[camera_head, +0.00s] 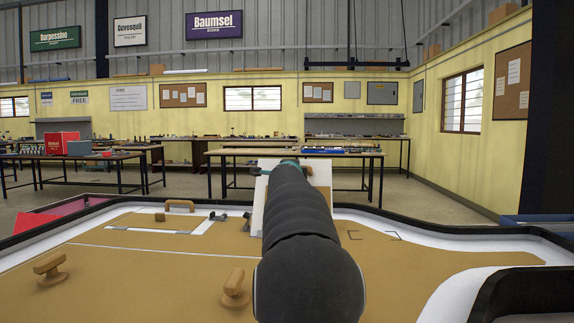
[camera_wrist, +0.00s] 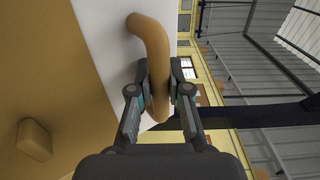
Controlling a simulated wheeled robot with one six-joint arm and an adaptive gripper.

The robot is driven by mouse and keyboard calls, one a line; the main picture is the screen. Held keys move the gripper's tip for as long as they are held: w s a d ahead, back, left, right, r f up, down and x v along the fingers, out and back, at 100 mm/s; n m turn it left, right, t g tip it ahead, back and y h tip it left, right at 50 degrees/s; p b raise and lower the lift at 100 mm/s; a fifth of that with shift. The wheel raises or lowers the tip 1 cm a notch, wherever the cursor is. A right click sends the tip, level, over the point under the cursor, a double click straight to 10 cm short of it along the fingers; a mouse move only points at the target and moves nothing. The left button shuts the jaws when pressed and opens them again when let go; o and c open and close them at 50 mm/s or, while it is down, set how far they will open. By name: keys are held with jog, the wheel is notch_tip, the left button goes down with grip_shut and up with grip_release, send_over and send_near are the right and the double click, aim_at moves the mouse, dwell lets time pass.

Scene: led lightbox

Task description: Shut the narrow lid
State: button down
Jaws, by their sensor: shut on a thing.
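A raised white panel, which looks like the narrow lid (camera_head: 259,206), stands tilted up from the tan worktop behind my arm in the head view. My arm hides most of it. In the wrist view the white panel (camera_wrist: 105,45) runs along a tan surface, with a curved tan handle (camera_wrist: 152,38) on it. My gripper (camera_wrist: 160,92) is shut on this handle, one finger on each side. In the head view my gripper is mostly hidden behind my own arm; only a teal part shows at its top.
The tan worktop (camera_head: 130,270) has a dark raised rim. On it are a flat handle (camera_head: 180,205), two knobbed handles (camera_head: 50,267) (camera_head: 235,289) and a small block (camera_head: 160,217). A tan block (camera_wrist: 34,139) shows in the wrist view. Worktop right of my arm is mostly clear.

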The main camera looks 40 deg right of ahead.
jog(key=shift+d+f, duration=0.2)
jog(key=shift+f, duration=0.2)
jog(key=c, duration=1.3)
grip_release()
jog(key=shift+r, duration=0.1)
jog(key=shift+a+r, duration=0.1)
jog(key=shift+a, duration=0.05)
jog(key=shift+s+a, duration=0.15)
jog(key=shift+a, duration=0.1)
jog(key=v, duration=1.1)
jog(key=shift+s, duration=0.15)
